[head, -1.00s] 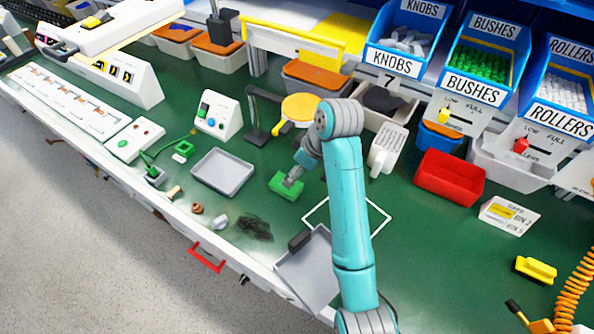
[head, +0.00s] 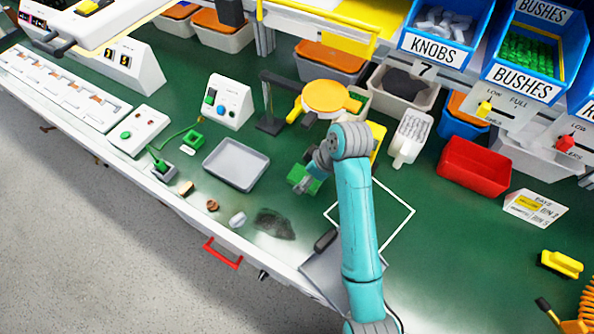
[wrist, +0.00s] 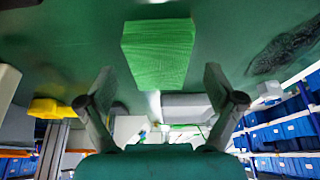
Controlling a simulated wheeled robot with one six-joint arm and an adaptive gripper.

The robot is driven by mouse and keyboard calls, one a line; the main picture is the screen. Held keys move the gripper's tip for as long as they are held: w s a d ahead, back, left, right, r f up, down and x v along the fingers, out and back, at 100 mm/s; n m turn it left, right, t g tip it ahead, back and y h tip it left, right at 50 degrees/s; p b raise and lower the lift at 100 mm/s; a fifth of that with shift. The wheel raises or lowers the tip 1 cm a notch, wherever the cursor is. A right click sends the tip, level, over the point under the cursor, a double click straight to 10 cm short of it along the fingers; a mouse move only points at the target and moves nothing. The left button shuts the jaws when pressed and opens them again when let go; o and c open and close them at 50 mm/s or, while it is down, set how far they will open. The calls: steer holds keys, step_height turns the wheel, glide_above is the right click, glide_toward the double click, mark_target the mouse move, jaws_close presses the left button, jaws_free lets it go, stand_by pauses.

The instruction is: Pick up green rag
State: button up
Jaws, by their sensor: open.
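The green rag (head: 303,179) is a bright green folded block on the green bench, right of the grey tray. In the wrist view the rag (wrist: 159,54) sits ahead of my fingers, centred between them and apart from both. My gripper (head: 308,184) is at the rag in the head view and hides part of it. In the wrist view my gripper (wrist: 158,85) is open with nothing between its fingers.
A grey tray (head: 236,165) lies left of the rag. A yellow round-topped stand (head: 326,97) is behind it. A dark smudge (head: 273,224) and small loose pieces lie near the front edge.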

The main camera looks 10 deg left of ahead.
steer(key=shift+w+a+f, duration=0.1)
steer(key=shift+a+f, duration=0.05)
steer(key=shift+f, duration=0.3)
steer(key=shift+f, duration=0.25)
stand_by(0.3)
steer(key=c, duration=1.1)
